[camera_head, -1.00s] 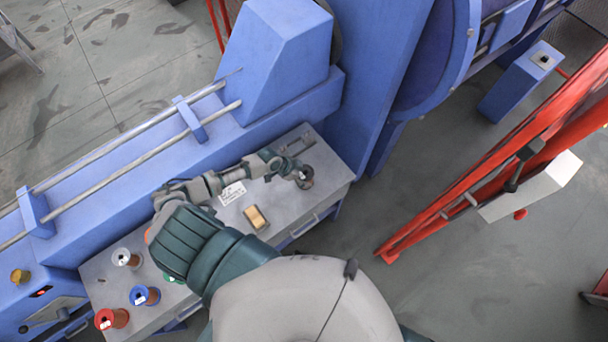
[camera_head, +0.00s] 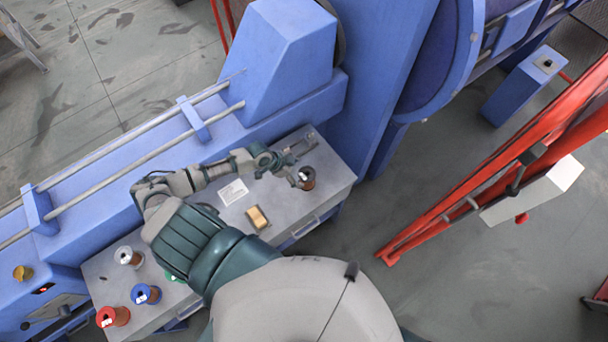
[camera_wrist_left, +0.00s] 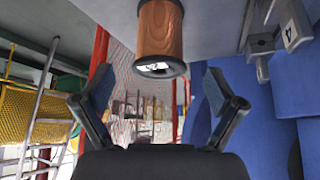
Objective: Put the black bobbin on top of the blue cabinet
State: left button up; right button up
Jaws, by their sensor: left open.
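The black bobbin (camera_head: 306,178), with a black flange and a copper-brown winding, stands upright near the right end of the grey table. In the left wrist view the bobbin (camera_wrist_left: 160,32) appears beyond and above the fingertips, upside down in the picture. My left gripper (camera_head: 298,163) is open and empty, just beside the bobbin on its upper-left side, with a gap between its fingers. The fingers also show spread in the left wrist view (camera_wrist_left: 160,86). A blue cabinet (camera_head: 511,92) with a small dark fitting on its top stands on the floor at upper right. My right gripper is out of view.
A red frame (camera_head: 480,175) stands right; floor lies between.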

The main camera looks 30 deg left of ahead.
pick_arm(q)
jog(key=v, duration=0.6)
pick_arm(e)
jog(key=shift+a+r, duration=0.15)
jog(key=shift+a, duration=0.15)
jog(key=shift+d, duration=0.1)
pick_arm(q)
jog(key=shift+f, duration=0.1)
